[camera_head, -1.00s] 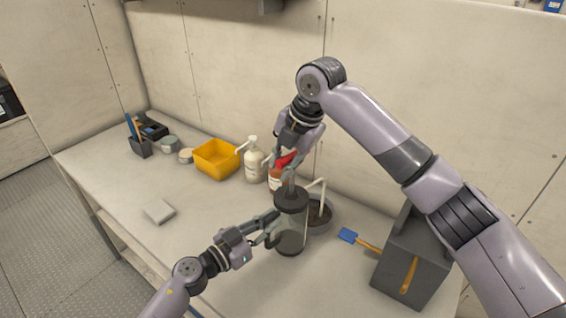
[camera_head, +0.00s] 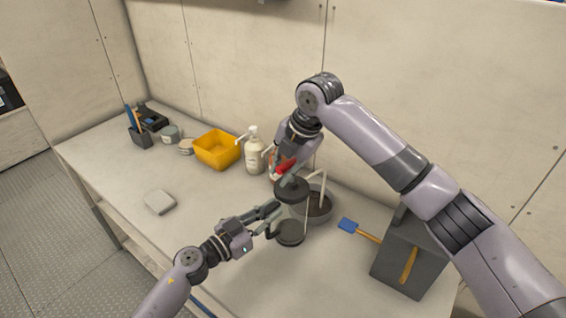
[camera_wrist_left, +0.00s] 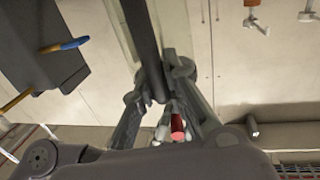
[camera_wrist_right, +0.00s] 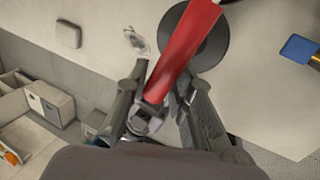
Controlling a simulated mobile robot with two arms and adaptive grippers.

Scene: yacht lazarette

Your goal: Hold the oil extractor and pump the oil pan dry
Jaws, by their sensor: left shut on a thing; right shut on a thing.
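The oil extractor (camera_head: 291,189) stands upright on the bench, with a dark lid, a clear body and a dark bottom. My left gripper (camera_head: 272,212) is shut on its left side; the left wrist view shows the fingers closed about a dark bar. My right gripper (camera_head: 285,170) is shut on the red pump handle (camera_wrist_right: 185,50), just above the lid. The handle sits low, close to the lid. The oil pan (camera_head: 326,213), round and grey, is right behind the extractor and partly hidden by it. A pale tube (camera_head: 323,186) runs down into its dark inside.
A white pump bottle (camera_head: 254,155) and a yellow bin (camera_head: 216,150) stand at the back, left of the extractor. A blue-ended brush (camera_head: 348,225) and a grey box (camera_head: 405,262) are at right.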

